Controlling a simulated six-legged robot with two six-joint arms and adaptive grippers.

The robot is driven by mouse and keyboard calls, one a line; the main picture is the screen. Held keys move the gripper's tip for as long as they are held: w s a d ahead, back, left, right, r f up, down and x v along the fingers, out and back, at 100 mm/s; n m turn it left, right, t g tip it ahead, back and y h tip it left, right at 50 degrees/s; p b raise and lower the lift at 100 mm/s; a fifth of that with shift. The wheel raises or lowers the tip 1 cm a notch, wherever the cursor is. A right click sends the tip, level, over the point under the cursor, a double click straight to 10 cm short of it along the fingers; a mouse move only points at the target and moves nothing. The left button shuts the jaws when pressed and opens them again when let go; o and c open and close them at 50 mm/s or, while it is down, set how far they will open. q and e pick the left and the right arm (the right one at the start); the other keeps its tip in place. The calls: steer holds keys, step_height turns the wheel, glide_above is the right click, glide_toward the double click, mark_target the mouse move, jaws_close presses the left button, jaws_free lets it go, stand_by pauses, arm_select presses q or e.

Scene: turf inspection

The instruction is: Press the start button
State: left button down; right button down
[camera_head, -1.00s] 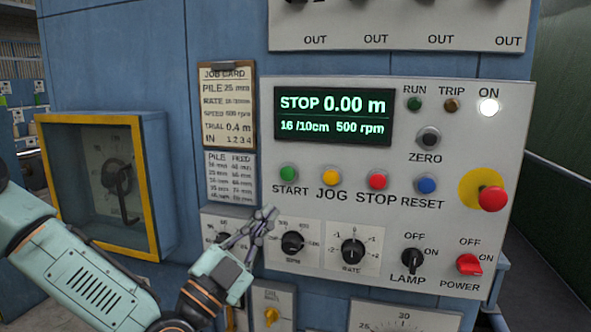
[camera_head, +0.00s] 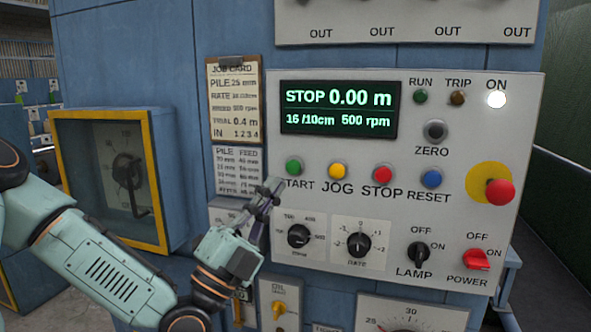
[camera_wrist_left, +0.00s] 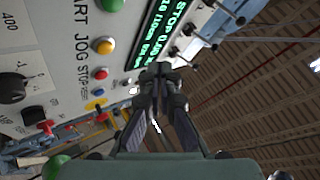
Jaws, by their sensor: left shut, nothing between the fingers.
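The green start button (camera_head: 293,166) sits at the left end of the button row on the grey control panel (camera_head: 400,290). In the left wrist view it shows partly at the top edge (camera_wrist_left: 110,4). My left gripper (camera_head: 273,186) is shut and empty, its fingertips pointing up just below and left of the green button in the head view. I cannot tell whether the tips touch the panel. The display (camera_head: 338,109) reads STOP 0.00 m. My right gripper is not in view.
Yellow JOG (camera_head: 338,171), red STOP (camera_head: 382,174) and blue RESET (camera_head: 431,178) buttons follow to the right. Rotary knobs (camera_head: 299,236) lie below. A job card (camera_head: 233,105) hangs left of the panel. A yellow-framed box (camera_head: 150,240) protrudes farther left.

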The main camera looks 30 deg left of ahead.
mark_target(294, 167)
arm_select(q)
steer(key=shift+y, duration=0.3)
steer(key=w+b, duration=0.2)
steer(key=w+a+b, duration=0.1)
steer(key=w+b, duration=0.1)
steer(key=w, duration=0.1)
steer(key=w+a+b, duration=0.1)
steer(key=w+b, duration=0.1)
steer(key=w, duration=0.1)
steer(key=shift+w+a+f+b, duration=0.15)
steer(key=shift+a+b, duration=0.1)
steer(key=shift+b, duration=0.05)
steer(key=shift+d, duration=0.15)
steer(key=shift+s, duration=0.2)
steer(key=shift+w+a, duration=0.1)
steer(key=shift+a, duration=0.1)
steer(key=shift+d, duration=0.15)
steer(key=shift+w, duration=0.1)
